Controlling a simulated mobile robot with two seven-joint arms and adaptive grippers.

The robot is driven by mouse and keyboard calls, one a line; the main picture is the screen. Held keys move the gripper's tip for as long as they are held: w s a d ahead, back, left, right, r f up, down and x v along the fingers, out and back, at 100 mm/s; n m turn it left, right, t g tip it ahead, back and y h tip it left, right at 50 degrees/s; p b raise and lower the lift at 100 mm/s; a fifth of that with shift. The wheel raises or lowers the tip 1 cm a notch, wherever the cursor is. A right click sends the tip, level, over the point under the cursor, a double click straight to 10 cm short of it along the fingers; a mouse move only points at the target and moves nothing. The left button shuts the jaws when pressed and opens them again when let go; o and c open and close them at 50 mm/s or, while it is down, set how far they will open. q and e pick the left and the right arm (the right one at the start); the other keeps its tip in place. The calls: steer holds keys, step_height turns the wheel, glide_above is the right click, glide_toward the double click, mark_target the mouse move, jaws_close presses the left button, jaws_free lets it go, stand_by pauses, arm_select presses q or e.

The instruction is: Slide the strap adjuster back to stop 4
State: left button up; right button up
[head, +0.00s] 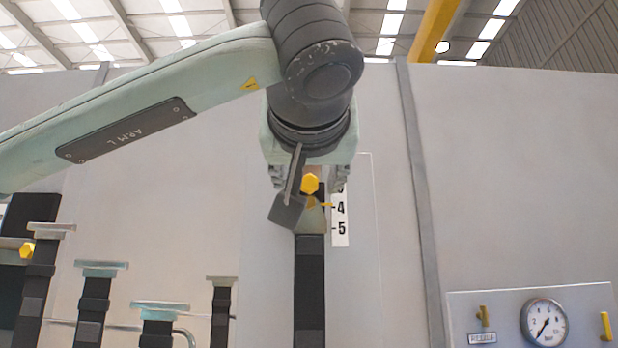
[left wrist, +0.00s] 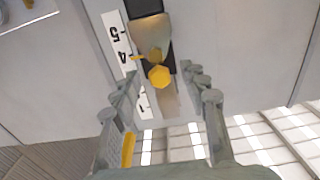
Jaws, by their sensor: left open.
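The strap adjuster is a metal slide with a yellow knob (head: 310,183) on a dark vertical strap (head: 310,285) against a pale panel. It also shows in the left wrist view (left wrist: 155,33), with its knob (left wrist: 159,77). Its small yellow pointer sits close to the 4 mark on the white scale (head: 340,218); exact alignment is hard to tell. My left gripper (head: 309,179) is open, its fingers pointing down in the head view, one on each side of the knob and apart from it. In the head view the gripper hides the upper strap and scale. My right gripper is not in view.
Several dark posts with pale caps (head: 101,266) stand at the lower left, one near a second yellow knob (head: 27,250). A panel with a round gauge (head: 544,322) and yellow handles is at the lower right. The wall right of the scale is clear.

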arm_select(q)
steer(key=s, duration=1.1)
steer(key=shift+s, duration=0.4)
steer(key=shift+s, duration=0.15)
